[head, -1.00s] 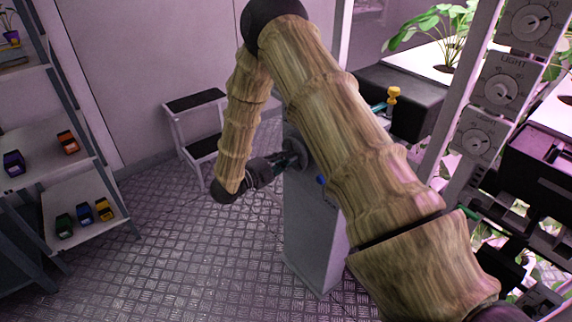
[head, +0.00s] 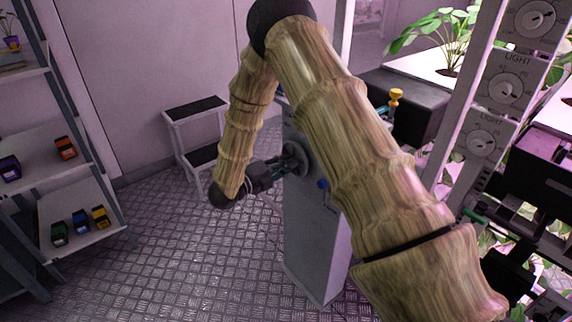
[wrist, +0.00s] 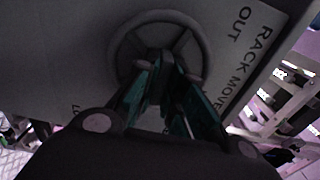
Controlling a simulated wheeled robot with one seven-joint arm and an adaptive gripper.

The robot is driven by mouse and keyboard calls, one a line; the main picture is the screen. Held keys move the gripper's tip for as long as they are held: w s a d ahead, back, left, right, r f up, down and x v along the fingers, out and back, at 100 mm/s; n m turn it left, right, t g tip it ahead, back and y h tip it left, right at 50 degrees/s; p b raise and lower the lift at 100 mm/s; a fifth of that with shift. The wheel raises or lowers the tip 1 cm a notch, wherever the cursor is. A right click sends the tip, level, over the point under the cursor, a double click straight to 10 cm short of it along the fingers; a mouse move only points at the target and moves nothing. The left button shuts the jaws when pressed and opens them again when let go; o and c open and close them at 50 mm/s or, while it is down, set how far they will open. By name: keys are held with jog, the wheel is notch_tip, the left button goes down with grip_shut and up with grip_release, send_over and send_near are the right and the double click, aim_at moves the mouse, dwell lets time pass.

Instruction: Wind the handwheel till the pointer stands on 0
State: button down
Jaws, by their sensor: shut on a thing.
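The handwheel (wrist: 117,50) is a dark grey spoked wheel on the face of a grey cabinet. In the head view the handwheel (head: 301,150) is partly covered by my gripper. My gripper (wrist: 165,65) has its teal-dark fingers shut on a part of the wheel; which part is hard to tell. In the head view my gripper (head: 284,165) reaches the wheel from the left. The cabinet (head: 312,235) bears the lettering "RACK MOVE" and "OUT" in the wrist view. I cannot make out the pointer or a 0 mark in either view.
A step stool (head: 195,130) stands behind, near the wall. A shelf unit (head: 85,235) with small coloured items is at the left. Dials marked "LIGHT" (head: 501,90) and plant racks are at the right. The metal floor (head: 190,270) left of the cabinet is clear.

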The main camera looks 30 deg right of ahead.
jog(key=shift+f, duration=0.1)
jog(key=c, duration=1.5)
grip_release()
jog(key=shift+a, duration=0.1)
jog(key=a, duration=0.8)
jog(key=s+a, duration=0.1)
jog(key=a, duration=0.2)
jog(key=shift+a, duration=0.4)
